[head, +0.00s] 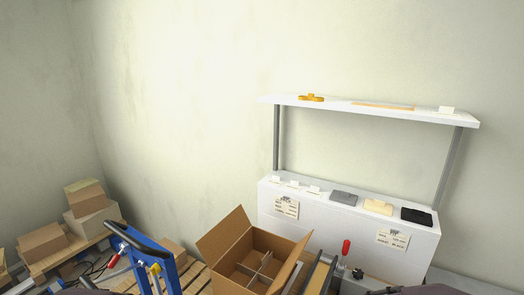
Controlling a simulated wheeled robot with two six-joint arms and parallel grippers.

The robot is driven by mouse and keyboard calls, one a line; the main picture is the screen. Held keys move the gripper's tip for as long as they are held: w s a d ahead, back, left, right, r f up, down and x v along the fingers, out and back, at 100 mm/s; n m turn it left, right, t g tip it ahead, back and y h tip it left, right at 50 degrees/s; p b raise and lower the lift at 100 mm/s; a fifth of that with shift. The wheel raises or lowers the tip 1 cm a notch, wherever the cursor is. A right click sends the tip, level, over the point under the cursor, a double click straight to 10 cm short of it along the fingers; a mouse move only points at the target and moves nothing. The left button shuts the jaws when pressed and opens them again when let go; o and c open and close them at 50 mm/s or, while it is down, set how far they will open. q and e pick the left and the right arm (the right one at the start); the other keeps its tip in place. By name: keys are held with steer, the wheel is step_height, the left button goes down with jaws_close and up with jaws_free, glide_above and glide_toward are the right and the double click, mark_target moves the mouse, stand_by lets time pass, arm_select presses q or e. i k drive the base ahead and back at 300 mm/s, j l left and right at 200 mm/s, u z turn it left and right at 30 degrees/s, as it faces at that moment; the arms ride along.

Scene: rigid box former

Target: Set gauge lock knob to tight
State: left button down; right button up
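A small black knob (357,273) shows low in the head view, just right of a red upright handle (346,247). It may be the gauge lock knob; I cannot read its setting. Beside them, long dark and tan rails (318,276) run down to the bottom edge. Dark rounded parts at the bottom edge, left and right of the middle, appear to be my own arms. Neither gripper's fingers show in this view.
An open cardboard box (228,235) with dividers stands left of the rails. A blue frame (143,244) with a red-tipped handle is further left. Boxes (92,216) stack on a pallet at the far left. A white cabinet (345,222) and shelf (370,107) stand behind.

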mark_target(358, 274)
steer(key=z, duration=1.45)
